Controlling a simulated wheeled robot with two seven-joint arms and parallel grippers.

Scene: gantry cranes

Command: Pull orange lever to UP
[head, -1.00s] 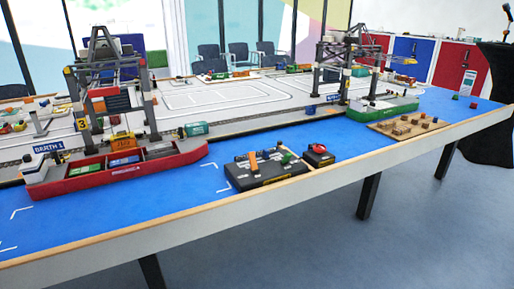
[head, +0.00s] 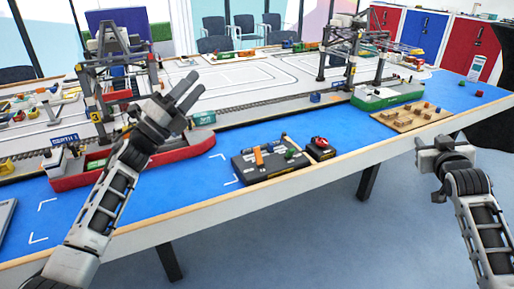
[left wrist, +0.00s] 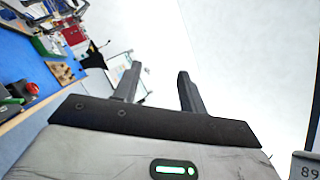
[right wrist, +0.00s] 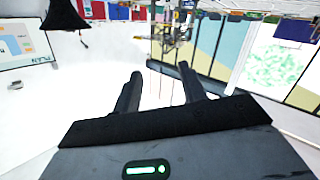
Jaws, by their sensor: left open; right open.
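The orange lever (head: 258,156) stands on a black control box (head: 270,165) on the blue table, at the middle of the head view. A green control (head: 291,153) is on the same box. My left gripper (head: 187,91) is open and empty, raised above the red ship, left of and apart from the box. Its fingers also show in the left wrist view (left wrist: 157,88). My right gripper (head: 438,150) is off the table's front edge at the right; its open, empty fingers show in the right wrist view (right wrist: 160,90). The lever's labels are too small to read.
A smaller black box with a red button (head: 320,143) sits right of the control box. A red ship (head: 70,178) and a green ship (head: 382,98) lie by two gantry cranes. A wooden board (head: 412,114) with blocks is at the right. Blue table around the box is clear.

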